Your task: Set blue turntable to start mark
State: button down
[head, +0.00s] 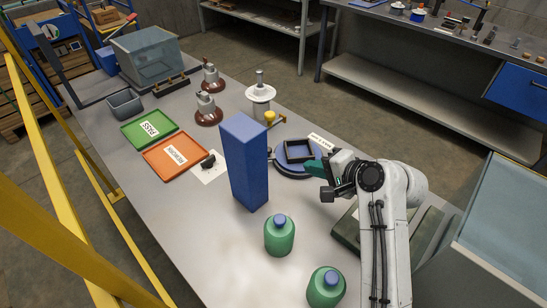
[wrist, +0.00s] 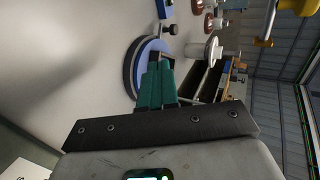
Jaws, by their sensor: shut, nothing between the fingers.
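The blue turntable (head: 281,164) is a low round disc on the table, right of the tall blue block. A black square frame (head: 300,150) sits on it. My gripper (head: 318,168) has green fingers. They are shut with nothing between them, at the right side of the turntable. In the wrist view the finger tips (wrist: 158,68) overlap the turntable's edge (wrist: 137,50); I cannot tell if they touch it. I cannot make out a start mark.
The tall blue block (head: 250,165) stands close left of the turntable. Green bottles (head: 279,237) stand in front. A white insulator (head: 260,98) and a yellow-handled thing (head: 270,118) are behind. Orange (head: 174,156) and green (head: 149,128) trays lie left. The front left tabletop is clear.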

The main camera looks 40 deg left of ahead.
send_near(271, 154)
jog(key=f, duration=0.1)
jog(key=a+f+b, duration=0.1)
jog(key=shift+a+f, duration=0.2)
jog(key=shift+f, duration=0.05)
jog(key=a, duration=0.3)
jog(key=shift+w, duration=0.2)
jog(key=shift+a, duration=0.5)
